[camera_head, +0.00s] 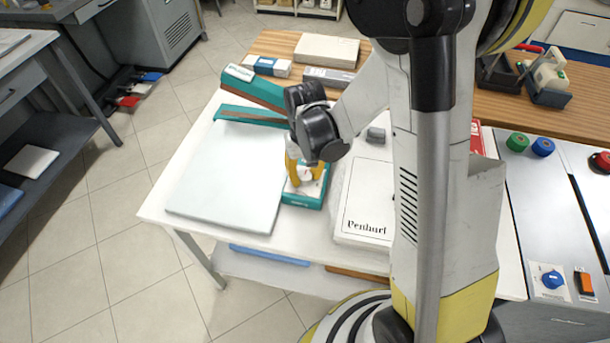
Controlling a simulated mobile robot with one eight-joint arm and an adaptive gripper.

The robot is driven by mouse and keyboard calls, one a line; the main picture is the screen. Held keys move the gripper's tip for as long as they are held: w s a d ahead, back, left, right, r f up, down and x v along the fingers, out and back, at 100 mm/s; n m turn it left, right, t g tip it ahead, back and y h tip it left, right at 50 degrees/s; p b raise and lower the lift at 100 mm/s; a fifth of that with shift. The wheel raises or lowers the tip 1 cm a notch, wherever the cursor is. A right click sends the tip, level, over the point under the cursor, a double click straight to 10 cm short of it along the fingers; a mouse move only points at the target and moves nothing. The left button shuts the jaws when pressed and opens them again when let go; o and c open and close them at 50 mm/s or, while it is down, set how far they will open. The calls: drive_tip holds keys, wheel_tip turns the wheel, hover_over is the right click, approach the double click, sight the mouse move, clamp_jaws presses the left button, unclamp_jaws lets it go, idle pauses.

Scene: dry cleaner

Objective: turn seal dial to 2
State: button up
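My gripper (303,178) has yellow fingers and points down over a small teal tray-like object (304,200) on the white table. Something pale shows between the fingers, and I cannot tell whether they touch or grip it. A teal device with a long brown-striped arm (250,117) lies just behind, partly hidden by my wrist. No dial numbers are readable there. A blue round knob (552,280) with a white plate sits on the grey machine front at the right, far from my gripper. I cannot tell which part is the seal dial.
A pale flat pad (225,185) lies left of my gripper on the white table (160,205). My arm hides the table's right part.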

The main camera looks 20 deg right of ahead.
sight(305, 175)
drive_tip(key=shift+n, duration=0.5)
drive_tip(key=n+b, duration=0.1)
drive_tip(key=n, duration=0.2)
drive_tip(key=shift+f+n, duration=0.1)
drive_tip(key=shift+n, duration=0.3)
drive_tip(key=n+b, duration=0.1)
drive_tip(key=n, duration=0.3)
drive_tip(key=shift+n, duration=0.4)
drive_tip(key=o, duration=1.2)
drive_tip(key=shift+o, duration=0.2)
wheel_tip(305, 175, up, 12)
